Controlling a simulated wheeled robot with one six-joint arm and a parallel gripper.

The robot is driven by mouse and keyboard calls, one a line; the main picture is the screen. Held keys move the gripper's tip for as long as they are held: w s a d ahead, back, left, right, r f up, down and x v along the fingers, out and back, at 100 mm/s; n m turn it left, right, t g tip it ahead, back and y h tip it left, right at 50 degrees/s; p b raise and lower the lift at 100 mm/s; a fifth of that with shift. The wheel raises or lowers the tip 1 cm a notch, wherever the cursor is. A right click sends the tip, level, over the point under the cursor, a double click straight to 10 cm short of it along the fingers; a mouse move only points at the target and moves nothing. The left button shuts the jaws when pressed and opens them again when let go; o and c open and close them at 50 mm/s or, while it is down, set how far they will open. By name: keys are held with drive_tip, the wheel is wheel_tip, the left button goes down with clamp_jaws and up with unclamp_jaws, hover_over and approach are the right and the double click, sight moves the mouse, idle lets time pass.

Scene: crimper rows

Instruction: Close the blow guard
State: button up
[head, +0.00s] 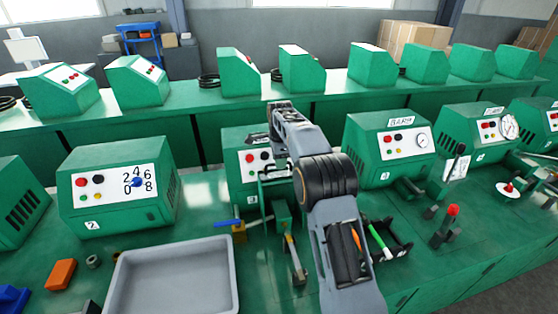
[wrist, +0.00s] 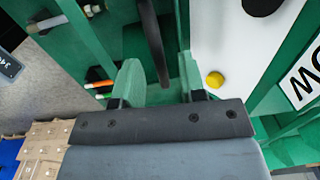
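A black bar (wrist: 153,40), which looks like the handle of the blow guard, runs between my two green fingertips in the wrist view. My gripper (wrist: 160,82) is open, with a gap beside the bar; I cannot tell whether either finger touches it. In the head view a dark bar (head: 274,170) stands in front of the middle green machine (head: 238,140), just below the end of my arm. My arm covers part of that machine, and the fingertips are hard to make out there. How far open the guard stands is unclear.
A grey tray (head: 228,285) stands on the green bench at the front left. An orange block (head: 60,274) lies left of it. A black holder (head: 398,250) with a green-handled tool is right of my arm. A red-knobbed lever (head: 452,212) stands farther right.

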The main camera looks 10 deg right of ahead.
drive_tip(key=shift+f, duration=0.15)
clamp_jaws()
idle(0.4)
